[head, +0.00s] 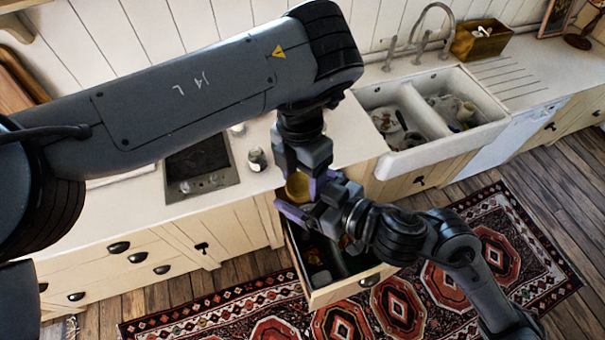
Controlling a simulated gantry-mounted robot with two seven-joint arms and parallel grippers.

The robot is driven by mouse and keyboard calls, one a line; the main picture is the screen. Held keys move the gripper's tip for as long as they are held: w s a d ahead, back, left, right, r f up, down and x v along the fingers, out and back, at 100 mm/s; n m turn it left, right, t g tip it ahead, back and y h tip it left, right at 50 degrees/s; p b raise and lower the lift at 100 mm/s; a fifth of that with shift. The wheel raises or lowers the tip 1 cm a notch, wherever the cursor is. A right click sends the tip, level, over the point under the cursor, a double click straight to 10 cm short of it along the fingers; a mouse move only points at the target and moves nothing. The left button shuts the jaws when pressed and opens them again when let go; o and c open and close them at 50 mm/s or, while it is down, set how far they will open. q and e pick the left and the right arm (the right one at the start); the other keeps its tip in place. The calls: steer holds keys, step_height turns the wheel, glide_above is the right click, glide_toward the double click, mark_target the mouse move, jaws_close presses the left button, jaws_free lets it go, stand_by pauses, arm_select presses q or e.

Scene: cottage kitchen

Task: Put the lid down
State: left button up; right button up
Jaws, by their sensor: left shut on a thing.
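A round golden-yellow lid (297,187) is in the middle of the head view, tilted and partly covered by the grippers. My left gripper (300,172) points down from above and is shut on it. My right gripper (303,200), with purple fingers, comes in from the lower right. Its fingers are apart, close to the lid; I cannot tell whether they touch it. The lid and both grippers are above an open drawer. A small glass jar (256,159) stands on the counter to the left of the grippers.
The open drawer (345,291) holds several items, partly hidden by my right arm. A hob (200,165) is set in the counter (110,213) at left. A white double sink (430,151) with dishes is at right. A patterned rug (505,225) covers the floor.

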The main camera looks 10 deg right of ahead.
mark_target(303, 186)
stand_by(0.3)
steer(key=shift+r, duration=4.85)
steer(key=shift+f, duration=0.1)
